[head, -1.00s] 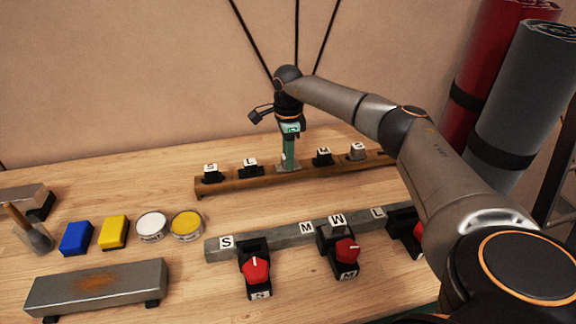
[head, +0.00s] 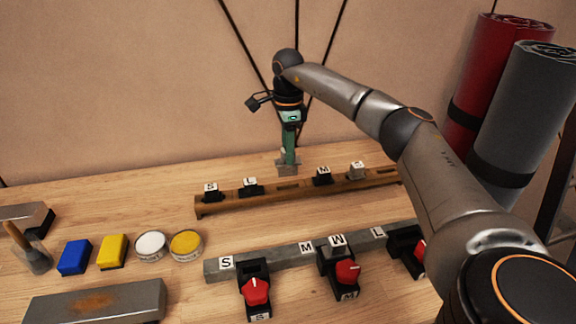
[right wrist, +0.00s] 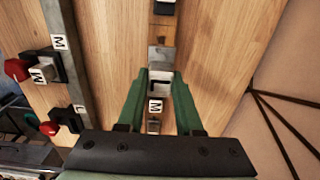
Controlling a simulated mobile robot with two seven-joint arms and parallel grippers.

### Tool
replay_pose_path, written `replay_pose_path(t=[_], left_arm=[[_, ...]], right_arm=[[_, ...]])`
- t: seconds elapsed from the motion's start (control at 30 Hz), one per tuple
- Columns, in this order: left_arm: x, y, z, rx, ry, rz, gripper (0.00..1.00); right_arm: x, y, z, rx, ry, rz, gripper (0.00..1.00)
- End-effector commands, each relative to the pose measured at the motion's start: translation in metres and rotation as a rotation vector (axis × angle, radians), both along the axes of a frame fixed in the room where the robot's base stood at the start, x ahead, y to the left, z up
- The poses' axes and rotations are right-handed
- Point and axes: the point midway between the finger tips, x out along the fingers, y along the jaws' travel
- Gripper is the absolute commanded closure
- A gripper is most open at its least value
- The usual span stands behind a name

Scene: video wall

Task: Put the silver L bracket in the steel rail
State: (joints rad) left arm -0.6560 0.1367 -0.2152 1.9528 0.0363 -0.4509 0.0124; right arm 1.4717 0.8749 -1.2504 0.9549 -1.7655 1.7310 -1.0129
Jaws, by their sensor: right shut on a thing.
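My right gripper (head: 288,163) is shut on a small silver-grey bracket (head: 288,169), held just above and behind the brown rail (head: 222,206). In the right wrist view the green fingers (right wrist: 160,92) close on this bracket (right wrist: 159,58), which has a white top; any letter on it is unreadable. The grey steel rail (head: 287,251) lies nearer, with labels S, M and L along its top, and also shows at left in the right wrist view (right wrist: 60,20). My left gripper is not in view.
The brown rail holds dark brackets marked S (head: 211,190), L (head: 250,185) and M (head: 322,175), plus a silver one (head: 357,170). Red-knobbed clamps (head: 256,289) (head: 346,272) sit along the steel rail. Sponges and tins (head: 150,245) stand left. Rolled mats (head: 520,130) stand right.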

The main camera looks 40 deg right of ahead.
Motion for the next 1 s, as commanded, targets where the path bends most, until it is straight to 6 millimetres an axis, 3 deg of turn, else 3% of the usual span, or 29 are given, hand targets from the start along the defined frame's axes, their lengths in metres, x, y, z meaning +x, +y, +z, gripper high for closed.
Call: replay_pose_path(t=[0.2,1.0], left_arm=[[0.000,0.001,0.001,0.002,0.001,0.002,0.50],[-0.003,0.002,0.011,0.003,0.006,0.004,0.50]], right_arm=[[0.000,0.000,0.020,0.001,0.000,0.001,1.00],[0.000,0.000,0.020,0.000,0.000,0.000,1.00]])
